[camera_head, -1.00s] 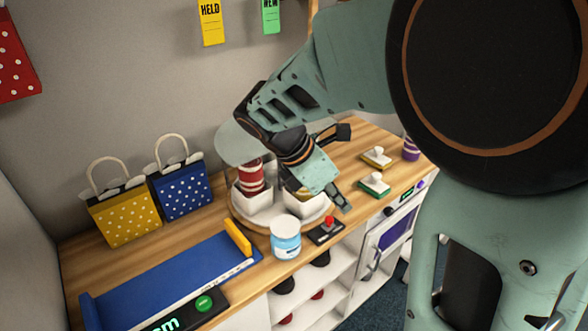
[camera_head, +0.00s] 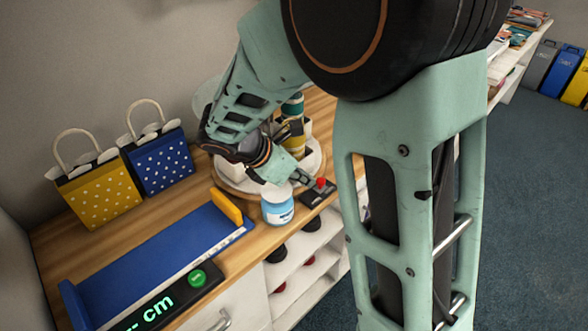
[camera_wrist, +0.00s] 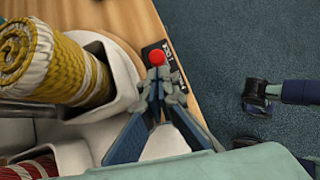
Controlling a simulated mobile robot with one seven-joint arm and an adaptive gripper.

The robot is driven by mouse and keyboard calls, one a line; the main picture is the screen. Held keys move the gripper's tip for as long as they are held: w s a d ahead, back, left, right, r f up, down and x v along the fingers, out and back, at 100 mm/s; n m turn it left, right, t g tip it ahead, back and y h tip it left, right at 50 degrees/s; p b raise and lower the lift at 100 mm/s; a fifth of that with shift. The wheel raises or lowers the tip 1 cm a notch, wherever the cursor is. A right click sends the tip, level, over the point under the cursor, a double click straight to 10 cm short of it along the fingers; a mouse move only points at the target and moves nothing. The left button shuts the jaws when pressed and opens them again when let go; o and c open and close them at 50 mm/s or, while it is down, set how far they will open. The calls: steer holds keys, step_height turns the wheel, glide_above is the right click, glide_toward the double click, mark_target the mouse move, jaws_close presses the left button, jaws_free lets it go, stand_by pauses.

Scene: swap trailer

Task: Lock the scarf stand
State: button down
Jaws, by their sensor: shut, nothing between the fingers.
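The scarf stand (camera_head: 228,184) is a round wooden turntable with white cups on the counter. A yellow rolled scarf (camera_wrist: 45,65) leans in one cup (camera_wrist: 118,72), and a red-and-white roll (camera_wrist: 28,170) shows at the lower left of the wrist view. At the stand's front right is a small black lock base (camera_head: 312,195) with a red knob (camera_head: 321,183); the knob also shows in the wrist view (camera_wrist: 157,58). My gripper (camera_wrist: 158,80) is shut and empty, its fingertips right at the knob. I cannot tell whether they touch it. My arm hides part of the stand.
A white-and-blue jar (camera_head: 277,205) stands just left of the lock base. A blue measuring board (camera_head: 150,262) with a yellow stop lies further left, and yellow and blue dotted bags (camera_head: 97,197) stand behind it. The counter's front edge is close to the lock.

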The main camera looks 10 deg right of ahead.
mark_target(321, 179)
steer(key=shift+x, duration=0.9)
steer(key=shift+w+d, duration=0.1)
steer(key=shift+w+d, duration=0.5)
steer(key=shift+d, duration=0.4)
